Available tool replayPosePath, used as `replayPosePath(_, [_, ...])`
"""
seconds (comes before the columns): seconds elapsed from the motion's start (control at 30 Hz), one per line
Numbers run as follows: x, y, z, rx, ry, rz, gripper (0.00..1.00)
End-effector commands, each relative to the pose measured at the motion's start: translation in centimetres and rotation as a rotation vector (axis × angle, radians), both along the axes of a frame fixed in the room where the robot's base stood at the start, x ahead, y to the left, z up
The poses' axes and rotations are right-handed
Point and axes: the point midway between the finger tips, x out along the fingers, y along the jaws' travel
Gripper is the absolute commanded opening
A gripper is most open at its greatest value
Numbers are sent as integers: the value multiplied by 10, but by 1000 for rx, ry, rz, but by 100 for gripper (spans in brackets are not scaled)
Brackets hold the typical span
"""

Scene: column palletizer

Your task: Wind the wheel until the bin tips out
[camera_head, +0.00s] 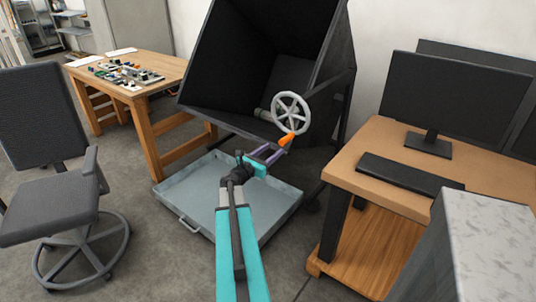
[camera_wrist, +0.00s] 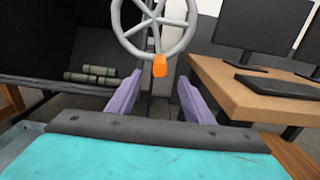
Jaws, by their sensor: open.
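A grey spoked wheel (camera_head: 291,112) with an orange handle (camera_head: 286,140) is on the right side of a dark bin (camera_head: 262,75). The bin is tilted, with its open side facing me. In the wrist view the wheel (camera_wrist: 154,22) is at the top and its orange handle (camera_wrist: 160,66) hangs at its bottom. My gripper (camera_head: 276,150) is open, with purple fingers pointing at the handle. In the wrist view the handle appears between and beyond the fingertips (camera_wrist: 160,88); I cannot tell whether they touch it. Grey-green cylinders (camera_wrist: 92,75) lie inside the bin.
A grey-blue tray (camera_head: 185,178) lies on the floor under the bin. A wooden desk (camera_head: 385,165) with a monitor (camera_head: 455,90) and keyboard (camera_head: 408,172) stands close on the right. A cluttered table (camera_head: 165,70) and an office chair (camera_head: 45,150) are at left.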

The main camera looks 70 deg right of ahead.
Motion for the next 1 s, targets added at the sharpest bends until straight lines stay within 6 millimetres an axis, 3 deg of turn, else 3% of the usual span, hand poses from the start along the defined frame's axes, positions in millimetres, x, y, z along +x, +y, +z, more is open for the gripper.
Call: replayPosePath(1.0, [-20,-79,-1,0,1,0,47])
